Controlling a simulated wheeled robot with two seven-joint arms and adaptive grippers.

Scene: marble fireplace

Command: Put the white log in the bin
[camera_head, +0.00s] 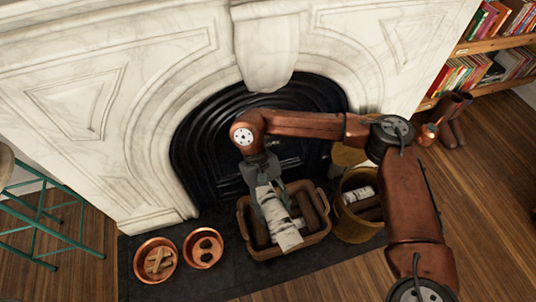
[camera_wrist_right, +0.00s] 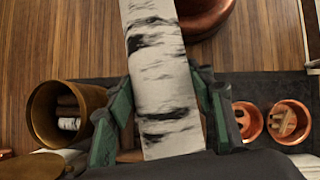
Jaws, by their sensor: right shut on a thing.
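The white log (camera_head: 279,219), with dark birch-like markings, is held in my right gripper (camera_head: 268,194). In the right wrist view the log (camera_wrist_right: 160,75) runs upright between the green-sided fingers (camera_wrist_right: 163,110), which are shut on it. In the head view the log is tilted and overlaps a brown bin (camera_head: 272,251) holding dark logs. I cannot tell whether it touches the bin's contents. A brass bucket (camera_head: 352,232) to the right of the bin holds another white log (camera_head: 358,195) and dark logs; the bucket (camera_wrist_right: 42,117) also shows in the wrist view. My left gripper is not in view.
Two copper bowls (camera_head: 155,278) (camera_head: 203,265) stand left of the bin on the dark hearth (camera_head: 235,283). The marble fireplace (camera_head: 150,120) rises behind. A green-legged stool (camera_head: 45,222) is at far left; boots (camera_head: 452,133) and a bookshelf (camera_head: 480,90) are at right.

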